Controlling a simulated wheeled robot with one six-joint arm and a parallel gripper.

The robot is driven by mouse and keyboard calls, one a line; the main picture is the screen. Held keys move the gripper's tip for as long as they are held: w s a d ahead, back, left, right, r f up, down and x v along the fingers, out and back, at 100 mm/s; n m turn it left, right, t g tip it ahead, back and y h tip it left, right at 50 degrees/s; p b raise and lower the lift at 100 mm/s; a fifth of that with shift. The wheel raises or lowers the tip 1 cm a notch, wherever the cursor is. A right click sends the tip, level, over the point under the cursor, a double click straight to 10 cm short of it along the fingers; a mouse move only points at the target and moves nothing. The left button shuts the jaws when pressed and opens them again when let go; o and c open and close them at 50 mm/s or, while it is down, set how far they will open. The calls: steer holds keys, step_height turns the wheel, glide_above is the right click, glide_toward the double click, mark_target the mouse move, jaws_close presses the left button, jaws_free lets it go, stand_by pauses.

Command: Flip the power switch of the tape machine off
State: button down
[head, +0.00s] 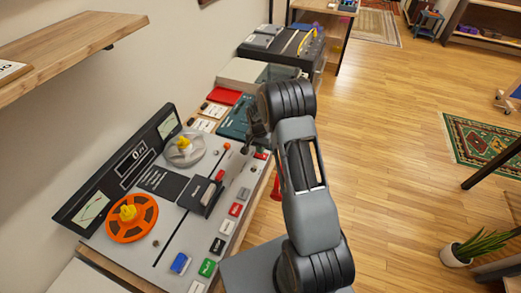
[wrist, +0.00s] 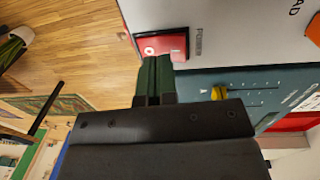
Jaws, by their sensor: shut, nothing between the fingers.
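The tape machine (head: 168,210) lies along the left in the head view, with an orange reel (head: 118,228) and a grey reel (head: 185,150). Its power switch (wrist: 162,45) is a red rocker at the machine's corner in the wrist view, with "POWER" printed beside it. One half shows a white mark and the other looks darker; I cannot be sure which way it is tipped. My gripper (wrist: 155,60) is shut and empty, its fingertips right at the near edge of the switch. Contact is unclear. In the head view my gripper (head: 250,148) is over the machine's far right corner.
A wooden shelf (head: 70,45) overhangs at upper left. The wooden floor (head: 400,140) to the right is largely open.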

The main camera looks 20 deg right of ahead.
mark_target(264, 156)
step_height(264, 156, up, 12)
steer(key=s+d+b, duration=0.1)
steer(key=shift+r, duration=0.15)
stand_by(0.6)
